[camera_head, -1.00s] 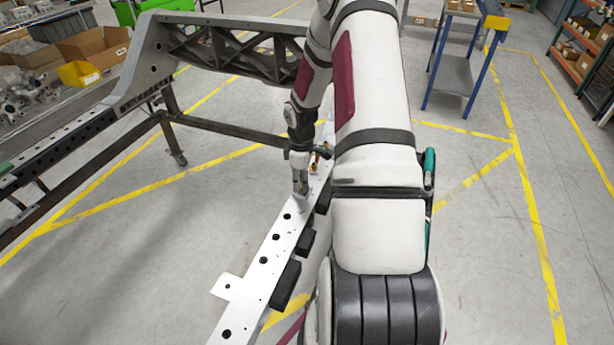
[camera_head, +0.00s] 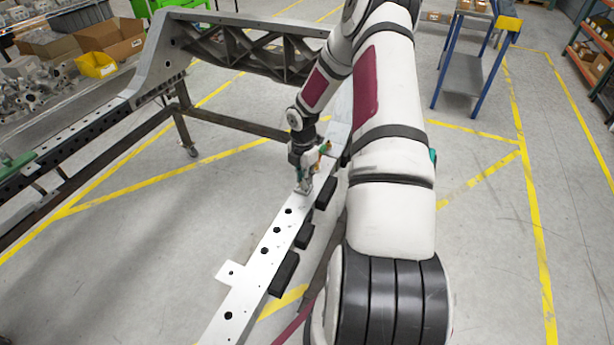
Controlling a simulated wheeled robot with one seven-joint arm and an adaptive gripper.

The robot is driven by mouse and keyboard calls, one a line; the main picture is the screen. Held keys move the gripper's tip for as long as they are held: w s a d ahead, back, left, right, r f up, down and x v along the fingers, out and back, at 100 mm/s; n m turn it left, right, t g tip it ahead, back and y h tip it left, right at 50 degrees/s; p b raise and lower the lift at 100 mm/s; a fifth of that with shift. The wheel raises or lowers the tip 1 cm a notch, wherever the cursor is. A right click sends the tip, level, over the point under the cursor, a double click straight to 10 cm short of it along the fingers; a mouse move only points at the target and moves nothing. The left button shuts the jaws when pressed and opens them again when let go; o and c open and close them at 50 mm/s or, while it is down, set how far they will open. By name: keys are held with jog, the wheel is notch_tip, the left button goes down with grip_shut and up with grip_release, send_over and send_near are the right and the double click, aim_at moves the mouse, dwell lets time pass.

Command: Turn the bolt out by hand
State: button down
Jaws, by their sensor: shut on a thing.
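A long pale metal rail (camera_head: 247,285) of the chassis fixture runs from the bottom centre up toward the middle, with a row of dark holes along its top. My forearm and wrist hide part of the rail's far end.
Black blocks (camera_head: 284,274) sit along the rail's right side. A grey cast cross-member (camera_head: 250,50) spans behind, on a dark wheeled frame (camera_head: 225,128). A blue-legged cart (camera_head: 462,75) stands at back right. Yellow-lined floor (camera_head: 480,240) on the right is open.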

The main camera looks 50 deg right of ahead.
jog(key=n, duration=0.3)
jog(key=shift+s+a+f+n, duration=0.15)
jog(key=shift+a+n, duration=0.05)
jog(key=shift+n, duration=0.2)
jog(key=c, duration=1.5)
grip_release()
jog(key=shift+d+r, duration=0.15)
jog(key=shift+r, duration=0.05)
jog(key=shift+r+p, duration=0.75)
jog(key=shift+r, duration=0.45)
